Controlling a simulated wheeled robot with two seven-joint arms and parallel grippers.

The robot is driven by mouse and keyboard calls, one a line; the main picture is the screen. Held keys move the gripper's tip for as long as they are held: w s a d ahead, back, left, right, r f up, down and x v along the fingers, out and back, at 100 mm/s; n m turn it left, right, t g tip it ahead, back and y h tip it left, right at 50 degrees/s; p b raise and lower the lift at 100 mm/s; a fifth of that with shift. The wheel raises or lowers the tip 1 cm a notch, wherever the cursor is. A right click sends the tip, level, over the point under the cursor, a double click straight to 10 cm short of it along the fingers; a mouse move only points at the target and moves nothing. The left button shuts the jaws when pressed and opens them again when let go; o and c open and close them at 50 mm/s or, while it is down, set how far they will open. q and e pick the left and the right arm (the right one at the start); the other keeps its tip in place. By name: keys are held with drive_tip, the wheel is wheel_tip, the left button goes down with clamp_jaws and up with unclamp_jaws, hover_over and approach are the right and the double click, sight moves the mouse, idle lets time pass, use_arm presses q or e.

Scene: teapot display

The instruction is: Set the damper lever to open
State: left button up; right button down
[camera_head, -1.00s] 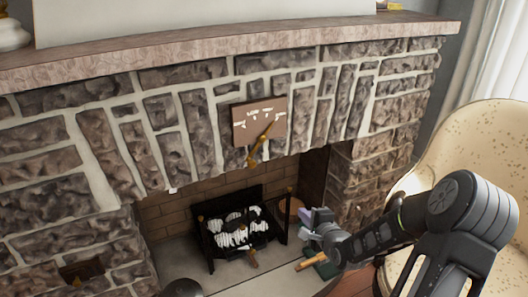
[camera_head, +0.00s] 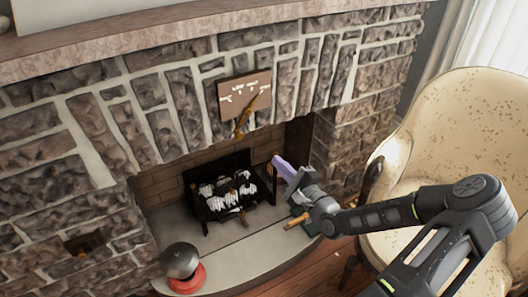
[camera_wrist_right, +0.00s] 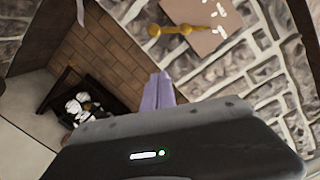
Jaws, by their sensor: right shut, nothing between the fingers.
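The damper plate (camera_head: 234,94) is a brown panel with white markings on the stone above the firebox. The brass damper lever (camera_head: 243,117) crosses it, its knob end hanging below the plate at lower left and its other end pointing to the upper right. In the right wrist view the lever (camera_wrist_right: 183,30) lies near the top, with the plate (camera_wrist_right: 205,18) beside it. My right gripper (camera_head: 277,160) is in front of the firebox's right side, below and right of the lever, apart from it. Its purple fingers (camera_wrist_right: 158,90) are together and empty. My left gripper is not in view.
A grate with white logs (camera_head: 222,190) stands in the firebox. A dark round object on a red base (camera_head: 182,268) sits on the hearth (camera_head: 232,262). A cream armchair (camera_head: 450,130) stands at the right, close to my right arm. The mantel (camera_head: 150,50) runs above.

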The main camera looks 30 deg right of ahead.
drive_tip(key=w+a+r, duration=0.2)
drive_tip(key=w+a, duration=0.1)
drive_tip(key=w, duration=0.7)
drive_tip(key=shift+w+a+r, duration=0.15)
drive_tip(key=shift+w+a, duration=0.1)
drive_tip(key=shift+a, duration=0.05)
